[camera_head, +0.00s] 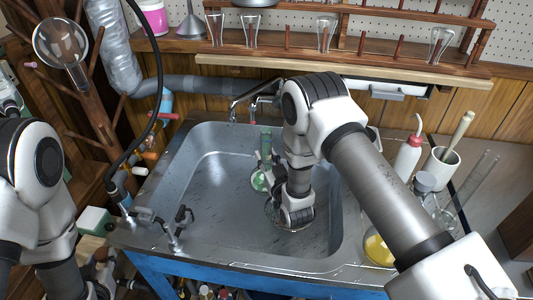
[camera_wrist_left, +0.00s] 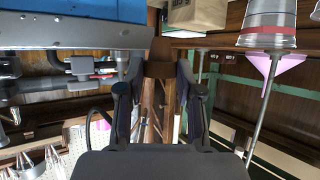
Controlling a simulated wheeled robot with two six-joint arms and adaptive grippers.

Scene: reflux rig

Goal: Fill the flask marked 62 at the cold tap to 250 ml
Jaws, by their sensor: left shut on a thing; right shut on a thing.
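A small glass flask (camera_head: 260,180) with a greenish tint is in the sink (camera_head: 215,240), left of my right wrist. I cannot read a number on it. My right gripper (camera_head: 267,158) reaches down into the sink and is shut at the flask's upper part, below the tap; the wrist partly hides the grip.
A wooden peg rack (camera_head: 95,100) with a round flask (camera_head: 62,45) stands at the left. Glassware hangs on the back shelf (camera_head: 350,68). A wash bottle (camera_head: 408,155), a white pot (camera_head: 440,165) and a yellow-filled flask (camera_head: 378,248) crowd the right side.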

